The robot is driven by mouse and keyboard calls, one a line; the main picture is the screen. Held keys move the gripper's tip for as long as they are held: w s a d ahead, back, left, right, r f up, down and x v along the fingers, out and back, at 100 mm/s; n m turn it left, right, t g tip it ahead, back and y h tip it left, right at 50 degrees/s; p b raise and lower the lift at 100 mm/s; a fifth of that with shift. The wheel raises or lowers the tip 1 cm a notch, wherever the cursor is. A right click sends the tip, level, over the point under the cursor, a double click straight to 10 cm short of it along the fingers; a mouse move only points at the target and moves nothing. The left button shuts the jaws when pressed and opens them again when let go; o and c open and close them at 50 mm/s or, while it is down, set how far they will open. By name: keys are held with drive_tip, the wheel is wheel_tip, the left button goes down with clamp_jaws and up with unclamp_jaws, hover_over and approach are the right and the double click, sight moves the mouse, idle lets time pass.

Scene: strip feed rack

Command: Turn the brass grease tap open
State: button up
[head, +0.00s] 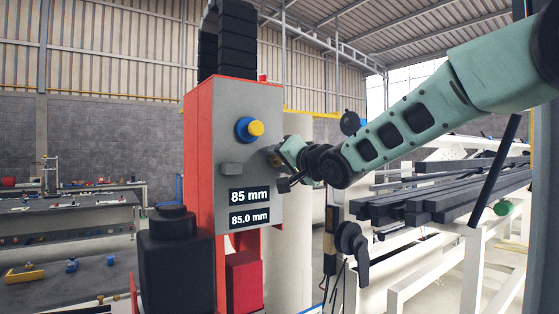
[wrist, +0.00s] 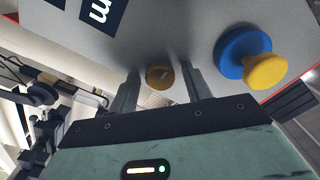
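The brass grease tap (wrist: 159,76) is a small round brass knob on the grey panel (head: 262,104) of the red machine. In the wrist view it sits between the two fingers of my gripper (wrist: 160,80), with a gap on each side. The fingers are apart and point at the panel. In the head view my gripper (head: 277,163) is at the panel's right edge and largely covers the tap. A thin slot or mark shows on the tap's face; its turn position is hard to tell.
A blue and yellow knob (head: 250,129) sticks out of the panel near my gripper; it also shows in the wrist view (wrist: 248,58). Dark bars (head: 430,195) lie on a white rack at right.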

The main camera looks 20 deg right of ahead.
drive_tip(key=c, duration=0.8)
drive_tip(key=shift+f+n+b, duration=0.1)
drive_tip(key=shift+n+b, duration=0.3)
drive_tip(key=shift+f+n+b, duration=0.1)
drive_tip(key=shift+n+b, duration=0.65)
drive_tip(key=shift+n, duration=0.25)
drive_tip(key=n+b, duration=0.3)
drive_tip(key=n, duration=0.2)
drive_tip(key=shift+n, duration=0.3)
drive_tip(key=n+b, duration=0.2)
drive_tip(key=n, duration=0.3)
drive_tip(key=shift+n+b, duration=0.65)
drive_tip(key=shift+n, duration=1.55)
